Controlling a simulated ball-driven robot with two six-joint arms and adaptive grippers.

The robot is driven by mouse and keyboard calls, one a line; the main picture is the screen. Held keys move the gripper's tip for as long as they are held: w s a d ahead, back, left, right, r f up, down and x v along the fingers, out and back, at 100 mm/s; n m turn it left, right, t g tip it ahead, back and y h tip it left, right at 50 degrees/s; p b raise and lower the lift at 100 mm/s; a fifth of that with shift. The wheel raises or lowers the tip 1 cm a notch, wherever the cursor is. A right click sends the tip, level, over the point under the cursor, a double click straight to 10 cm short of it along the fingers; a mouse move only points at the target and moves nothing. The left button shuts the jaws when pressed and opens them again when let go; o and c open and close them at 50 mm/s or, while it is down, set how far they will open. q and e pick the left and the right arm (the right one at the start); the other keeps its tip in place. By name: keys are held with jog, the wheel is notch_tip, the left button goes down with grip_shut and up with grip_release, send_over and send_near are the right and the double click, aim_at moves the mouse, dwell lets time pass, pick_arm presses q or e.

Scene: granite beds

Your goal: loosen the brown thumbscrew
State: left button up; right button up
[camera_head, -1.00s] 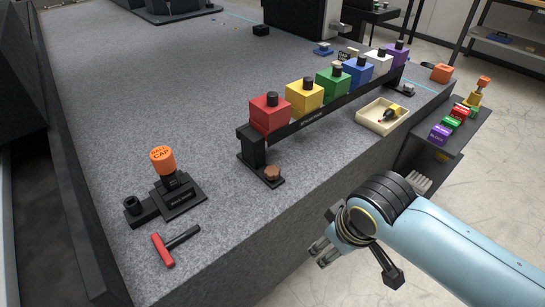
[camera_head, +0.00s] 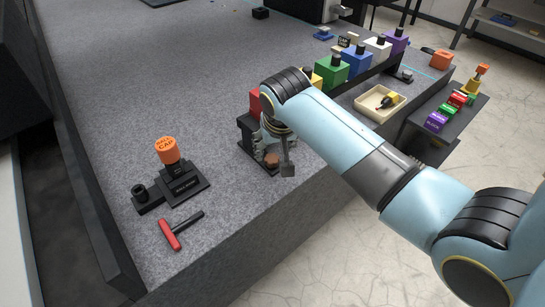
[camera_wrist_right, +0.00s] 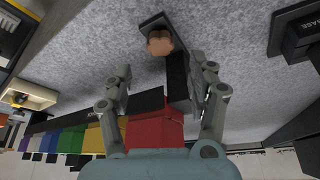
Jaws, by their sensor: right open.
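The brown thumbscrew (camera_head: 271,160) sits on the black foot at the near end of the block rack, partly hidden by my right gripper in the head view. In the right wrist view the thumbscrew (camera_wrist_right: 160,43) shows whole, as a brown knob on a dark plate. My right gripper (camera_head: 265,148) is over the near end of the rack, close to the thumbscrew. In the wrist view its two fingers (camera_wrist_right: 160,68) are apart, with the thumbscrew just beyond and between the tips, not held. My left gripper is not in view.
The rack carries a red block (camera_wrist_right: 152,130), a green block (camera_head: 331,69) and several others beside my gripper. A red-handled tool (camera_head: 170,234) and an orange cap (camera_head: 167,150) on a black stand are left. A cream tray (camera_head: 370,108) is right. Bare granite lies between.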

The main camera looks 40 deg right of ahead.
aim_at(272, 158)
jog(key=b+x, duration=0.1)
jog(key=x, duration=0.6)
jog(key=shift+w+f, duration=0.1)
jog(key=c, duration=1.1)
